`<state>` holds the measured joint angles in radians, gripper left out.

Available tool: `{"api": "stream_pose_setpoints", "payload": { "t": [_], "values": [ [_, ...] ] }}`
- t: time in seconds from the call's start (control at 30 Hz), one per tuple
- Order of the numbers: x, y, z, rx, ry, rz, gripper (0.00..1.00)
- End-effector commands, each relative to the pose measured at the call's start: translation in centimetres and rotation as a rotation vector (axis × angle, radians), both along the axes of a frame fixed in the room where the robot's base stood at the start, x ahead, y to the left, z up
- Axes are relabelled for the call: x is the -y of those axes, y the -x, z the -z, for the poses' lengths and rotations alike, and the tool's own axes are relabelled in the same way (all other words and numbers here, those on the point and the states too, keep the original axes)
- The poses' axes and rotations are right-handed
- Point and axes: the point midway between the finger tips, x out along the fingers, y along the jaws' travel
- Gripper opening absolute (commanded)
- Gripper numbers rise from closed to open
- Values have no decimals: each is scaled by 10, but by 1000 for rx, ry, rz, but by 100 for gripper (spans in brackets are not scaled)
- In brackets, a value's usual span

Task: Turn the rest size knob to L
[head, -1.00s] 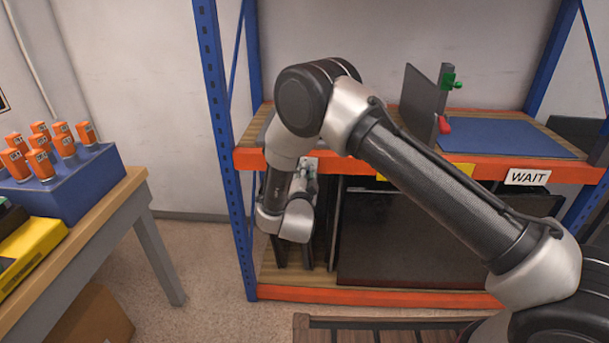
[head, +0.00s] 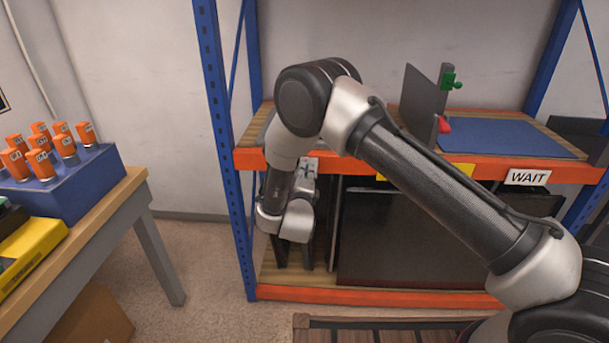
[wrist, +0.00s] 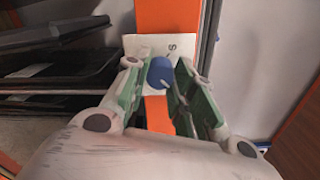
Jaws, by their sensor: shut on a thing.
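The rest size knob (wrist: 160,73) is blue and round with a pale pointer line. It sits on a white plate (wrist: 148,44) on the orange shelf beam, and a letter S shows on the plate just above and right of the knob. The rest of the lettering is hidden or too small to read. My gripper (wrist: 158,78) has green-lined fingers on both sides of the knob and is shut on it. In the head view my wrist hangs at the left front of the rack, and the knob is hidden there.
The rack's orange beam (head: 470,168) carries a WAIT sign (head: 528,177). A blue mat (head: 510,138) and an upright dark panel (head: 422,105) stand on the shelf. A blue upright (head: 222,150) stands close left of my wrist.

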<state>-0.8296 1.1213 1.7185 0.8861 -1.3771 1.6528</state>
Motion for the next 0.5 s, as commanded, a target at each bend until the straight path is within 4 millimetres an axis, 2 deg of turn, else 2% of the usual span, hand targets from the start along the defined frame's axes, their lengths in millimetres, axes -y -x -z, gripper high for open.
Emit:
{"api": "stream_pose_setpoints", "payload": {
  "t": [0.2,0.5],
  "values": [
    [1,1,1,2,-126,1,2],
    [1,1,2,4,-212,1,2]
  ]
}}
